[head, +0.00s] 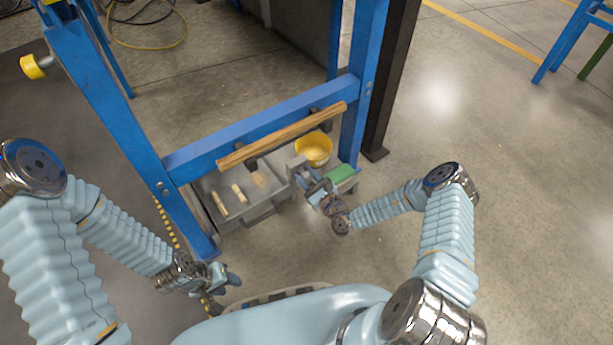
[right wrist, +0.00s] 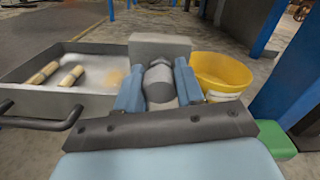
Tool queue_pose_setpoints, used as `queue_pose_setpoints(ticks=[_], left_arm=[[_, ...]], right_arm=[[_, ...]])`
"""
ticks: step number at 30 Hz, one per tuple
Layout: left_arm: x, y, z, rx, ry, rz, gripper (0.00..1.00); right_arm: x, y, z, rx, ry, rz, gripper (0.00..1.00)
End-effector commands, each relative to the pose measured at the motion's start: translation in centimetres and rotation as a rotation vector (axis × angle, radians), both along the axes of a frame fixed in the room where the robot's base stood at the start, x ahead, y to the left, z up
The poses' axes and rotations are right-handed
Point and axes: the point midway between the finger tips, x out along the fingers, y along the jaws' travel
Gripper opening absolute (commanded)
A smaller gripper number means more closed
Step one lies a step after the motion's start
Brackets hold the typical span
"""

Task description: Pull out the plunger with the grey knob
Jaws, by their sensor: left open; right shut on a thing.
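The grey knob (right wrist: 158,82) shows in the right wrist view between the two blue fingers of my right gripper (right wrist: 158,92). The fingers are shut on it, one on each side. Right behind the knob is a light grey block (right wrist: 160,46); I cannot tell how far the plunger stands out of it. In the head view my right gripper (head: 314,190) is at this block, and the knob is hidden there. My left gripper (head: 222,279) is open and empty at the lower left, well away from the block.
A grey drawer tray (head: 213,208) with a handle holds turned wooden pieces (head: 239,193). A yellow bucket (head: 314,148) and a green block (head: 341,173) are close to my right gripper. A blue frame (head: 240,137) carries a long wooden bar (head: 285,135) above the tray.

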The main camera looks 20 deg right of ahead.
Motion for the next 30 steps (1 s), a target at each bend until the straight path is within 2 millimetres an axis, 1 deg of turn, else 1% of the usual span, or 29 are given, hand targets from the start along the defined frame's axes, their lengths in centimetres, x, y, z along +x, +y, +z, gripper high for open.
queue_pose_setpoints(ticks=[2,7,9,16,17,21,30], left_arm=[[0.0,0.0,0.6,0.001,-0.001,0.0,0.43],[0.1,0.2,2.4,0.005,-0.005,0.003,0.43],[0.1,0.2,2.5,0.006,-0.005,0.003,0.43],[0.1,0.2,2.2,0.006,-0.004,0.004,0.43],[0.1,0.2,2.2,0.006,-0.004,0.004,0.43],[0.1,0.2,2.2,0.006,-0.004,0.004,0.43],[0.1,0.2,2.3,0.006,-0.005,0.004,0.43]], right_arm=[[-0.5,-0.1,0.3,0.0,-0.001,0.0,0.0],[-2.7,-1.0,0.6,0.0,0.0,0.0,0.0],[-3.2,-1.1,0.4,0.0,-0.001,0.0,0.0],[-3.3,-1.1,0.2,0.002,-0.003,0.002,0.0],[-3.3,-1.1,0.2,0.002,-0.003,0.002,0.42],[-3.3,-1.1,0.1,0.002,-0.002,0.002,0.63],[-3.3,-1.2,0.1,0.001,-0.002,0.001,0.63]])
